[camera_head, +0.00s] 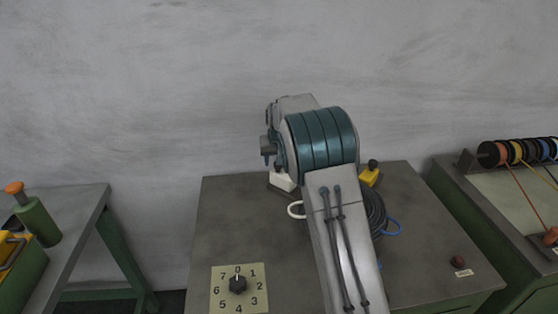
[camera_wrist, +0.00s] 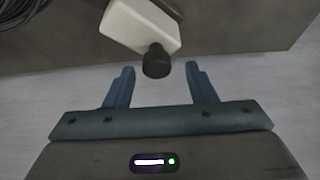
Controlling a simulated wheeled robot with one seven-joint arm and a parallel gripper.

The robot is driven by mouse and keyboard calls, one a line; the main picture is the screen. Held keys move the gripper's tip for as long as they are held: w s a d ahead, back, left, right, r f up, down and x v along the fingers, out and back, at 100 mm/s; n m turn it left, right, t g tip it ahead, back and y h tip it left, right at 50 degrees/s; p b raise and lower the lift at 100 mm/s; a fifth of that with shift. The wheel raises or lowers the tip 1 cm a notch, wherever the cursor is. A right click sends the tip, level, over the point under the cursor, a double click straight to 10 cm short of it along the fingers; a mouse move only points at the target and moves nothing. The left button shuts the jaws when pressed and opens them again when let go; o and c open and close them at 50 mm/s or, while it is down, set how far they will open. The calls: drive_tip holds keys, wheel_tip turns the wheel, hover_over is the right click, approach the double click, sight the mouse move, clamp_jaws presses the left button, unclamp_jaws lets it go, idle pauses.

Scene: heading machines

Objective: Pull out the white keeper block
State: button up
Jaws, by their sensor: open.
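The white keeper block (camera_head: 281,181) sits at the back of the grey cabinet top, partly hidden by my arm in the head view. In the wrist view the white block (camera_wrist: 143,22) shows at the top, with a black knob (camera_wrist: 156,61) sticking out toward my gripper. My gripper (camera_wrist: 160,67) is open, with one blue finger on each side of the knob. The knob's end lies about level with the fingertips, and gaps show on both sides. I cannot tell the depth between them. In the head view the fingers are mostly hidden behind my wrist.
A yellow block (camera_head: 369,177) with a black knob stands right of my arm. A coil of dark cable (camera_head: 376,212) lies beside my arm. A numbered dial (camera_head: 238,285) is at the front left, and a dark red button (camera_head: 458,261) at the front right. The wall is behind.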

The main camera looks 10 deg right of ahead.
drive_tip(key=b+v, duration=0.1)
drive_tip(key=v, duration=1.2)
drive_tip(key=shift+s, duration=0.1)
drive_tip(key=s+d+r, duration=0.1)
drive_tip(key=s+d, duration=0.1)
drive_tip(key=s, duration=0.8)
drive_tip(key=s+d, duration=0.2)
drive_tip(key=s, duration=0.8)
drive_tip(key=s+f, duration=0.3)
drive_tip(key=s, duration=0.6)
drive_tip(key=s+f+g, duration=0.1)
drive_tip(key=s+f, duration=0.3)
drive_tip(key=s, duration=0.5)
drive_tip(key=shift+s+d, duration=0.4)
